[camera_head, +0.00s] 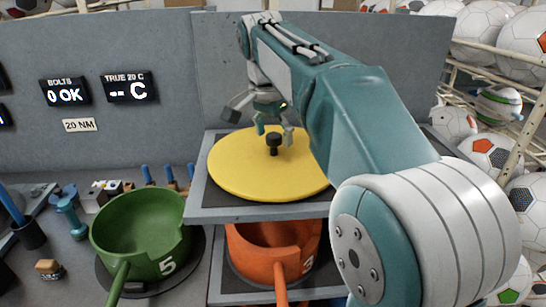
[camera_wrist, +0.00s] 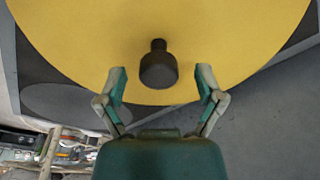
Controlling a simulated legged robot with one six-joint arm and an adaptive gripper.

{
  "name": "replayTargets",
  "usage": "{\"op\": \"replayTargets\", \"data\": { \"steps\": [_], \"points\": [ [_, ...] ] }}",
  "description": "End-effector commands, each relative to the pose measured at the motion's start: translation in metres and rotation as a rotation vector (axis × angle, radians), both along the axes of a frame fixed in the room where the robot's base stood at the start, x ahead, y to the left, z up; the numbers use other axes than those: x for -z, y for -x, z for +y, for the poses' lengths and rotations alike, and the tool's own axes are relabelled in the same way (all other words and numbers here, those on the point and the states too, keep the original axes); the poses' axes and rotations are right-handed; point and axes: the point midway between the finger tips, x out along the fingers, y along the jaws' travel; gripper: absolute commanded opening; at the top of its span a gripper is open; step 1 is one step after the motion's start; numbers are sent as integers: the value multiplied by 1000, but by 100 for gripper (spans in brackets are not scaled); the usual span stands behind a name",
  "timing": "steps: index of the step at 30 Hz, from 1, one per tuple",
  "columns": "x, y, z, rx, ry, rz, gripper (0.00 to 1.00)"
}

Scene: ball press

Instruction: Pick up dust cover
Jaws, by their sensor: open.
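The dust cover (camera_head: 240,165) is a flat yellow disc with a dark knob (camera_head: 273,142) at its middle. It lies on the upper grey shelf (camera_head: 200,205). My gripper (camera_head: 268,125) is above the disc, close to the knob. In the wrist view the yellow cover (camera_wrist: 90,40) fills the upper part, and the dark knob (camera_wrist: 159,68) stands a little ahead of the space between the fingertips. My gripper (camera_wrist: 161,84) is open there, with one finger on each side and nothing held. My arm hides the right part of the cover in the head view.
An orange pot (camera_head: 260,262) marked 3 sits on the level below the cover. A green pot (camera_head: 140,235) marked 5 stands at the left. A grey panel (camera_head: 160,50) with displays rises behind. Shelves of footballs (camera_head: 490,155) stand at the right.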

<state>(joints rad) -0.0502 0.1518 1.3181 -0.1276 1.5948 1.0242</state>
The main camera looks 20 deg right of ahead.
Motion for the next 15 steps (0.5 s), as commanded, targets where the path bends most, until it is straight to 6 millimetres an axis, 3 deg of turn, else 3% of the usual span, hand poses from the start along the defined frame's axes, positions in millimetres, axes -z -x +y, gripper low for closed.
{"op": "replayTargets", "data": {
  "steps": [8, 14, 15],
  "points": [
    [5, 0, 1, 0, 1, -1, 87],
    [5, 0, 1, 0, 1, -1, 2],
    [5, 0, 1, 0, 1, -1, 0]
  ]
}}
